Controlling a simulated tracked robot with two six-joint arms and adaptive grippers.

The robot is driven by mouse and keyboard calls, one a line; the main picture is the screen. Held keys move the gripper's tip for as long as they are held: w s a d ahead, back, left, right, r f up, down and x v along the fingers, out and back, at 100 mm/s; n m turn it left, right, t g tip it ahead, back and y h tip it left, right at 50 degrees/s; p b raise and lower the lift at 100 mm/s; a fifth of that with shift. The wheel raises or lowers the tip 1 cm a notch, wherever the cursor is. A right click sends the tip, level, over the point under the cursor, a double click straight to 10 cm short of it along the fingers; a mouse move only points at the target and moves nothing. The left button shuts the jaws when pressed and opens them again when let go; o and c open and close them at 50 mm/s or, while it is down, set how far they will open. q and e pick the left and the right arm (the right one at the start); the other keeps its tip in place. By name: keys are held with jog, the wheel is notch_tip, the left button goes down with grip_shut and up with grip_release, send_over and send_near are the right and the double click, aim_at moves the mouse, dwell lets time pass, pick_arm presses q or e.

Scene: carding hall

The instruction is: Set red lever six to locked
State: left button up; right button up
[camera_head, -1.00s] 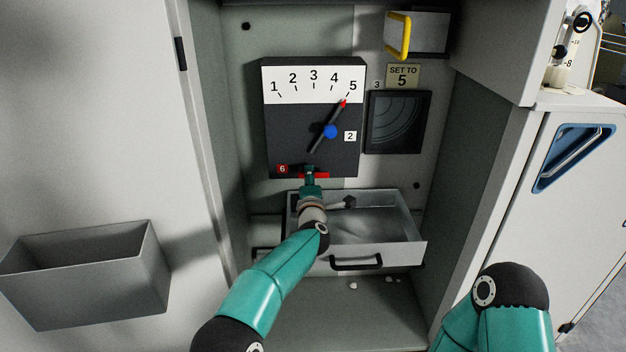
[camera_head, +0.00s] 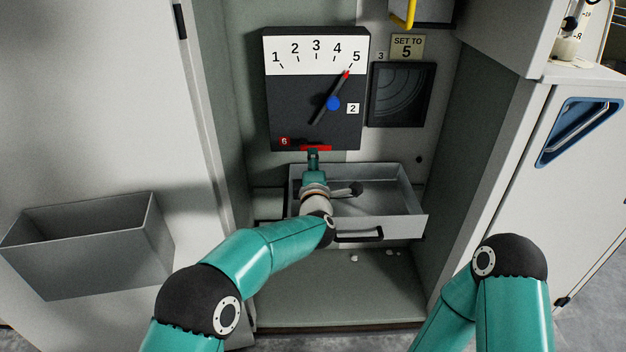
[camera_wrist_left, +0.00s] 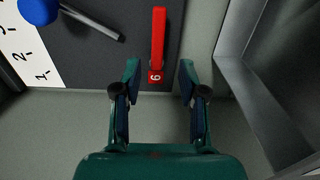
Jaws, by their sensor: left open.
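The red lever (camera_head: 318,148) lies as a level bar at the bottom edge of the dark panel (camera_head: 290,115), beside a red label marked 6 (camera_head: 285,141). In the left wrist view the lever (camera_wrist_left: 158,35) runs up from its label (camera_wrist_left: 155,77). My left gripper (camera_head: 313,156) is just below the lever in the head view. In the wrist view its open fingers (camera_wrist_left: 159,76) stand either side of the label end, with nothing between them that looks gripped. Contact cannot be told. My right gripper is out of view; only its arm shows.
A pointer with a blue hub (camera_head: 333,103) points at 5, above the lever. An open metal drawer (camera_head: 395,200) lies below the panel, under my left wrist. A grey bin (camera_head: 85,250) hangs at the left.

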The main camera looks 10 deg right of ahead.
pick_arm(q)
jog(key=s, duration=0.6)
jog(key=shift+s+a, duration=0.15)
jog(key=shift+a, duration=0.2)
jog(key=shift+f, duration=0.15)
